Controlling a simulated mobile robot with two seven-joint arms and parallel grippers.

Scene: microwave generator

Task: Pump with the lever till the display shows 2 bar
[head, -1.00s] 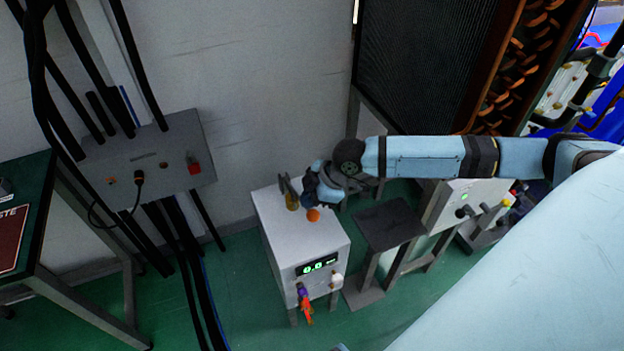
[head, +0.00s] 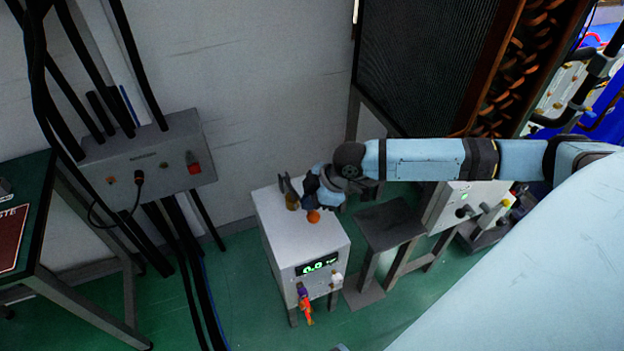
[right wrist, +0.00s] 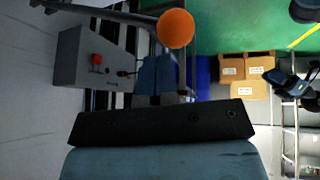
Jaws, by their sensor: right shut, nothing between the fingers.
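The white pump box (head: 326,247) stands on the floor near the wall. Its front has a green display (head: 317,265) that appears to read 0.0; the unit is too small to read surely. The lever's orange ball (head: 313,216) is above the box top, and it shows large in the right wrist view (right wrist: 176,28), with a dark bar running left from it. My right gripper (head: 312,192) is over the box top, right beside the ball. It is shut and empty. Contact with the lever cannot be told. The gripper partly hides the brass pump part (head: 291,201). My left gripper is not in view.
A small dark stand (head: 389,226) is right of the box. A grey wall box (head: 150,160) with cables is at the left, beside a dark table (head: 25,225). A large dark radiator-like unit (head: 425,65) stands behind my right arm. Green floor is free in front.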

